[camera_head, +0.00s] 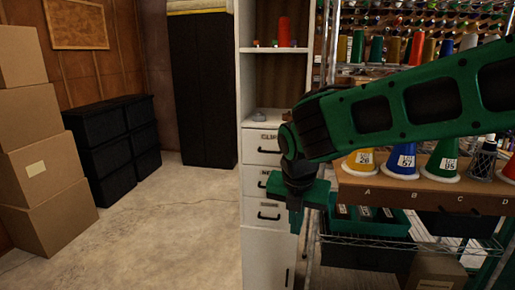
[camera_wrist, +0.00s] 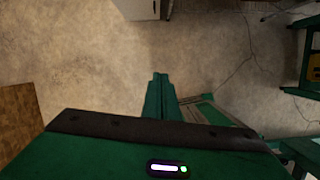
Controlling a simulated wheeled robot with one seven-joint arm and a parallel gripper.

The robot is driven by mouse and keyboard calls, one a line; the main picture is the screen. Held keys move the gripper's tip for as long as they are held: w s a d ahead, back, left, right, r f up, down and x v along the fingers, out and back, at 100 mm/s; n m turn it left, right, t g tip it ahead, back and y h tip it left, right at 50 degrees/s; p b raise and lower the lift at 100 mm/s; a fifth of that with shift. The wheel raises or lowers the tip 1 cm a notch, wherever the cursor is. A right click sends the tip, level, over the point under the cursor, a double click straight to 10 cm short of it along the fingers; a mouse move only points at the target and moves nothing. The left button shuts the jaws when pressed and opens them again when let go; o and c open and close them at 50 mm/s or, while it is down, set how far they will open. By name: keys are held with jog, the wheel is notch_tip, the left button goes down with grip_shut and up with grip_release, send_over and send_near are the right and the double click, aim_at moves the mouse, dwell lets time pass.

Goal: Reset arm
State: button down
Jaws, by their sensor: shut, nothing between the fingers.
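My green arm reaches in from the right of the head view, with my gripper (camera_head: 295,222) hanging down in front of the white drawer cabinet. In the wrist view my gripper (camera_wrist: 160,80) shows its green fingers together, with nothing between them. Pale concrete floor (camera_wrist: 90,70) lies beneath it. The fingers appear apart from any object. My arm hides part of the thread shelves behind it.
The white cabinet (camera_head: 258,240) has labelled drawers. A wooden ledge (camera_head: 385,188) holds a yellow cone (camera_head: 360,165), a blue cone (camera_head: 401,165) and others. Cardboard boxes (camera_head: 45,170) and black bins (camera_head: 115,140) stand left. The floor (camera_head: 170,230) between is clear.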

jog(key=s+d+m+g, duration=0.1)
jog(key=s+d+m, duration=0.3)
jog(key=d+m, duration=0.6)
jog(key=s+d+m+g, duration=0.1)
jog(key=s+d+m, duration=0.3)
jog(key=d+m, duration=0.6)
jog(key=s+d+f+m, duration=0.1)
jog(key=s+d+m, duration=0.4)
jog(key=s+m, duration=0.3)
jog(key=s+d+f+m+g+y, duration=0.1)
jog(key=s+d+f+m, duration=0.1)
jog(key=s+d+m, duration=0.4)
jog(key=s+m, duration=0.3)
jog(key=m, duration=0.1)
jog(key=shift+w+d+f, duration=0.1)
jog(key=shift+f, duration=0.05)
jog(key=shift+w+f, duration=0.2)
jog(key=shift+w, duration=0.3)
